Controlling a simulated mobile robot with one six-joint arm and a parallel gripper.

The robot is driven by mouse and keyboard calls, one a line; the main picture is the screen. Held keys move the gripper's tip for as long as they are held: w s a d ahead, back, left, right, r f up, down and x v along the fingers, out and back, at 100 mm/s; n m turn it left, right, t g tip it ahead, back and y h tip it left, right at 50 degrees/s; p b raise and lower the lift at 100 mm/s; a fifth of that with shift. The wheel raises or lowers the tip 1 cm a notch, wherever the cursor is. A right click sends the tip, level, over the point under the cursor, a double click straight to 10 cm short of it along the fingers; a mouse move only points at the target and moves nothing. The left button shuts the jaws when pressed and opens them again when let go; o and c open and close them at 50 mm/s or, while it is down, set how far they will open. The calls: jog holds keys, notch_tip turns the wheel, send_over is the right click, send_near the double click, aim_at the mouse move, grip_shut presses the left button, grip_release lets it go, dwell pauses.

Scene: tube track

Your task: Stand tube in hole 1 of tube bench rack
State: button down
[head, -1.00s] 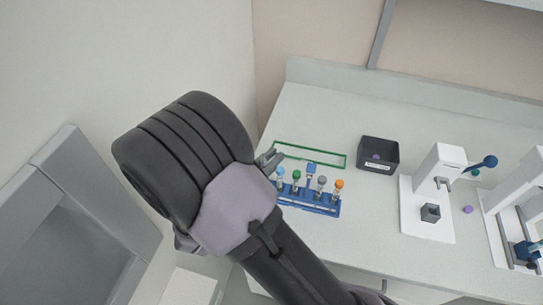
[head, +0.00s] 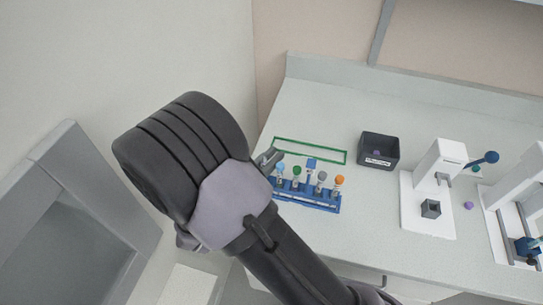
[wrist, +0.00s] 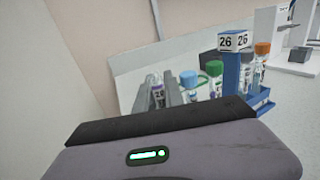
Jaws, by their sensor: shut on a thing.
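My gripper (wrist: 160,97) is shut on a tube (wrist: 155,82) with a greyish-purple cap, standing roughly upright between the fingers in the wrist view. In the head view my gripper (head: 268,158) is at the left end of the blue tube bench rack (head: 312,204), and the held tube cannot be made out there. The rack holds tubes with light blue (head: 280,168), green (head: 297,170), grey (head: 322,176) and orange (head: 340,180) caps. A sign reading 26 (wrist: 232,42) stands on the rack. The rack's left end and its hole are hidden by my gripper and arm.
A green outline (head: 320,156) lies on the bench behind the rack. A black bin (head: 378,150) with a purple item stands to its right. White devices (head: 430,190) stand further right. A wall is close on the left.

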jog(key=shift+f, duration=0.65)
jog(key=c, duration=1.4)
grip_release()
jog(key=shift+o, duration=0.2)
